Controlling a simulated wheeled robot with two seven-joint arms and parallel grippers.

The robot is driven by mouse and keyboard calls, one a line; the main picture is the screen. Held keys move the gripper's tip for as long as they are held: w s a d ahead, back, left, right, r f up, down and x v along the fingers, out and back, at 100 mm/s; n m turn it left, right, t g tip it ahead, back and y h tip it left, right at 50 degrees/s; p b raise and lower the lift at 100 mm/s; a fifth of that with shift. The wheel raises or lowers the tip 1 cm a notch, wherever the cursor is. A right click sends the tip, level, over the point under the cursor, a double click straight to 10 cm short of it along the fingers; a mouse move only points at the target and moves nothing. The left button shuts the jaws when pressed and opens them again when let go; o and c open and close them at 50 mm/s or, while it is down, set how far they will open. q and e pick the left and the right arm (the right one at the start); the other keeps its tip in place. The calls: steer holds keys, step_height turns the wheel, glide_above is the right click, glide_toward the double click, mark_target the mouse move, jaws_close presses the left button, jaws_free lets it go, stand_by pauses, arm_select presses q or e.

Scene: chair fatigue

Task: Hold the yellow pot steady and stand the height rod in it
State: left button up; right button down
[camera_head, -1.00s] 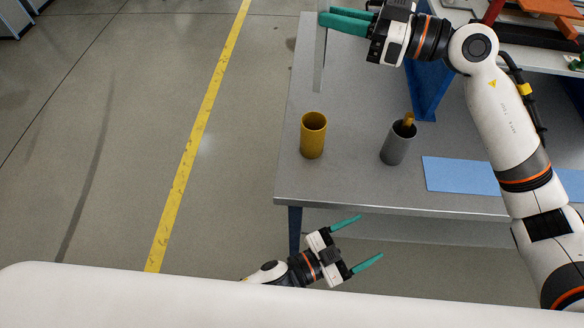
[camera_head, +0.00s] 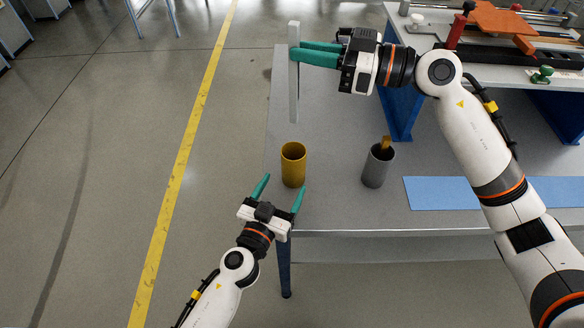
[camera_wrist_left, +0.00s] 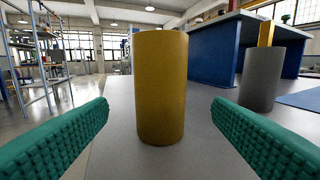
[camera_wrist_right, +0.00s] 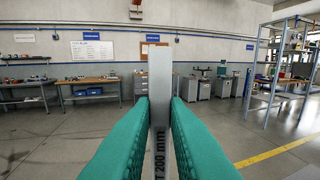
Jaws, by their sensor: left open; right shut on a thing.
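The yellow pot (camera_head: 293,166) stands upright on the grey table near its left front corner. In the left wrist view the pot (camera_wrist_left: 161,88) is centred between the two fingers and a little beyond their tips. My left gripper (camera_head: 281,190) is open, in front of the pot and apart from it. My right gripper (camera_head: 294,53) is shut on the height rod (camera_head: 293,95), a flat light-grey bar held upright behind and above the pot. In the right wrist view the rod (camera_wrist_right: 160,75) is between the green fingers, with "200 mm" lettering on it.
A grey pot (camera_head: 378,167) with a yellow-brown piece (camera_head: 386,143) in it stands to the right of the yellow pot. A blue mat (camera_head: 440,193) lies further right. A raised bench with blue supports (camera_head: 398,105) stands at the back right.

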mark_target(296, 162)
arm_select(q)
steer(key=x, duration=0.9)
steer(key=c, duration=1.1)
arm_select(e)
steer(key=shift+f, duration=6.5)
steer(key=c, duration=1.3)
jaws_free()
steer(key=shift+c, duration=0.2)
steer(key=v, duration=1.2)
